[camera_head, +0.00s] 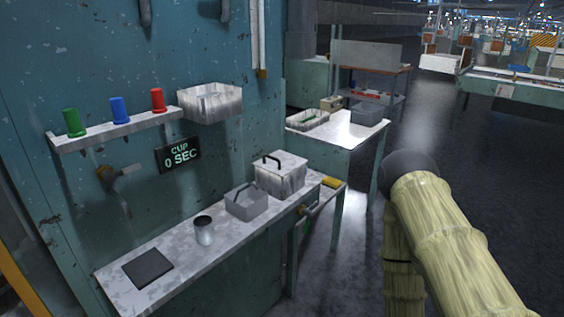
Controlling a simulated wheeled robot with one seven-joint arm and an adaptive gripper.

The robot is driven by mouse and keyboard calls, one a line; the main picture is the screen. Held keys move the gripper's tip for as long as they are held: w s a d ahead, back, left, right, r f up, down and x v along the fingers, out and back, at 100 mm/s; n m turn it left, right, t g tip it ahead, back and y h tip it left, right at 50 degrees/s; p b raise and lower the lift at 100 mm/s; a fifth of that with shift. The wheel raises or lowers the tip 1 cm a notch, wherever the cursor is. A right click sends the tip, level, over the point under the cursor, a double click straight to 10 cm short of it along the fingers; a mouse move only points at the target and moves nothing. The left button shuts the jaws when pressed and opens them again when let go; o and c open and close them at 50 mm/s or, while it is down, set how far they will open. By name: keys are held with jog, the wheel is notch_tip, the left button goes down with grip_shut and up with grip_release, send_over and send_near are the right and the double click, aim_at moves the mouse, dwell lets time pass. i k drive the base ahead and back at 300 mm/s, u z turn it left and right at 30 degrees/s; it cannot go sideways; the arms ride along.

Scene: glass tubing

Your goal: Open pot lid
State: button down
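The pot (281,182) is a square, mottled white-grey box at the right end of the metal bench. Its lid (289,160) lies flat on top and appears shut. A dark arched handle (271,158) stands on the lid. Parts of my arm, in a pale yellow cover with a dark round joint, show at the right, well apart from the pot. My gripper cannot be seen.
Above are a shelf (120,133) with three coloured cylinders and a wall bin (212,106). The floor at right is clear.

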aim_at(281, 157)
jog(key=z, duration=0.05)
jog(key=k, duration=0.65)
jog(key=u, duration=0.5)
jog(key=i, duration=1.2)
jog(key=z, duration=0.6)
